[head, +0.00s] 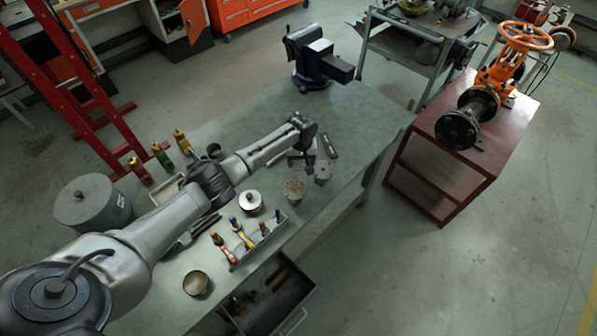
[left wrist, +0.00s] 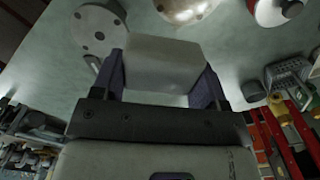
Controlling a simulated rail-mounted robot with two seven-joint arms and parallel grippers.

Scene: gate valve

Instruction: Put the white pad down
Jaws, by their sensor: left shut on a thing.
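My left gripper (head: 308,158) is over the green-grey workbench top (head: 350,112), right of the bench's middle, in the head view. In the left wrist view, the left gripper (left wrist: 162,75) is shut on the white pad (left wrist: 165,62), a pale block with its sides between the two dark fingers. In the head view the pad is mostly hidden by the gripper and cannot be made out clearly. Whether the pad touches the bench cannot be told. My right gripper is in neither view.
A grey flanged part (head: 322,173), a rusty cup (head: 293,190) and a white-lidded can (head: 251,202) stand close to the gripper. A tool rack (head: 262,240) and an open drawer (head: 270,300) are nearer. A vise (head: 312,60) stands at the far end; the bench before it is clear.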

